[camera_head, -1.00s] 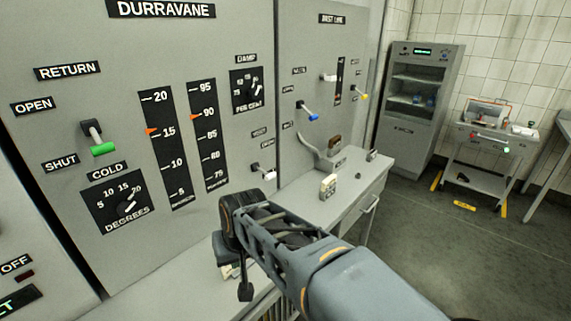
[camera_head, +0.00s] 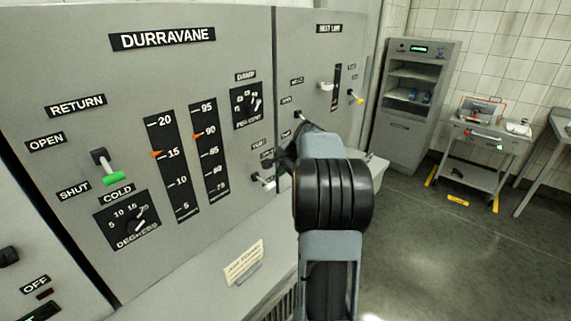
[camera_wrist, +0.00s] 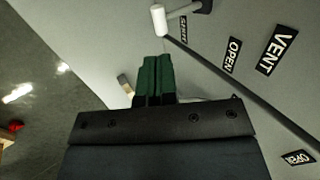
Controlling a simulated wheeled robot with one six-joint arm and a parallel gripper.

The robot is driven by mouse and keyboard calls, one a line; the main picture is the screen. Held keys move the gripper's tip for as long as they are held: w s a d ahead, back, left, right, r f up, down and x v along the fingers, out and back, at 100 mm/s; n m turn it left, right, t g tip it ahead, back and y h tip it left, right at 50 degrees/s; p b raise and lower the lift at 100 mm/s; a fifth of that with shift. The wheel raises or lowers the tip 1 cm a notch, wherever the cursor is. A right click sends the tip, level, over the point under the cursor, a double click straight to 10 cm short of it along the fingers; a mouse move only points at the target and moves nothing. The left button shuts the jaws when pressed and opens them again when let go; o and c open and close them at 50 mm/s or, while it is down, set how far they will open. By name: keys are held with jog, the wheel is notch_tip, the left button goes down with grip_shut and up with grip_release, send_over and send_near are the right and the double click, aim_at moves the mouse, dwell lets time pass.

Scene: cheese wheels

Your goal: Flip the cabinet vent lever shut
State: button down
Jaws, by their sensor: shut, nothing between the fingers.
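The vent lever has a white handle (camera_wrist: 158,19) on a grey arm, at the top of the wrist view. Labels reading VENT and OPEN, and a smaller blurred one, lie on the panel to its right. In the head view the white handle (camera_head: 269,184) shows low beside the panel seam, just left of my arm. My gripper (camera_wrist: 153,62) has dark green fingers, shut and empty. In the wrist view they point towards the handle with a gap between.
A ledge with a small card (camera_head: 243,262) runs below. A cabinet (camera_head: 416,105) and trolley (camera_head: 482,150) stand behind, with open floor at right.

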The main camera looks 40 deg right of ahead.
aim_at(272, 185)
jog(key=p+x, duration=0.1)
jog(key=x, duration=0.7)
jog(key=shift+f+p, duration=0.1)
jog(key=shift+p, duration=0.25)
jog(key=shift+f, duration=0.1)
